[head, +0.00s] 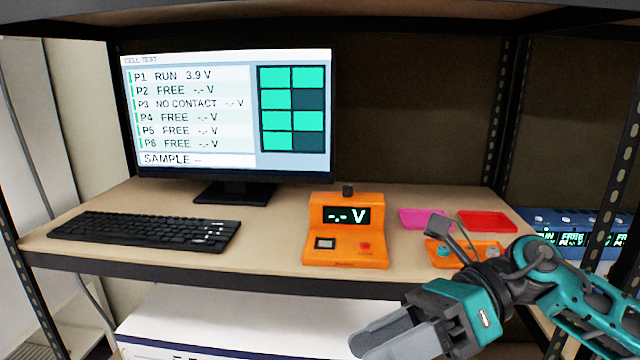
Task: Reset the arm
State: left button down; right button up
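My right arm comes in from the right edge, teal and dark grey, over the front of the shelf. Its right gripper (378,345) points down and left, below and in front of the shelf's front edge, apart from the orange meter. Its grey fingers lie close together and run to the bottom edge, so I cannot tell whether they are open or shut. No held object shows. My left gripper is not in view.
On the shelf (270,225) stand a monitor (195,115), a black keyboard (145,232) and an orange meter (345,230) showing "-.- V". Pink (422,217) and red (485,220) trays sit behind an orange holder (438,257), partly hidden by my arm. A blue unit (570,222) stands right.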

jog(key=w+a+m+t+y, duration=0.2)
jog(key=w+m+t+y, duration=0.3)
jog(key=m+t+y, duration=0.75)
jog(key=w+d+f+m+t+h, duration=0.25)
jog(key=f+m+t+h, duration=0.35)
jog(key=m, duration=0.5)
jog(key=w+d+f+m+t+h, duration=0.1)
jog(key=d+f+m+t+h, duration=0.3)
jog(key=m+h, duration=0.6)
jog(key=s+d+f+m+g+h, duration=0.2)
jog(key=s+f+m+h, duration=0.1)
jog(key=f, duration=0.5)
jog(key=s+d+f+m+g+h, duration=0.2)
jog(key=s+f+m+g, duration=0.1)
jog(key=s+f+m, duration=0.3)
jog(key=s+d+f+m+g+h, duration=0.2)
jog(key=f+m, duration=0.4)
jog(key=f, duration=0.4)
jog(key=shift+s+d+f+g+h, duration=0.2)
jog(key=shift+s+f+g+h, duration=0.15)
jog(key=shift+s+h, duration=0.7)
jog(key=shift+s, duration=0.15)
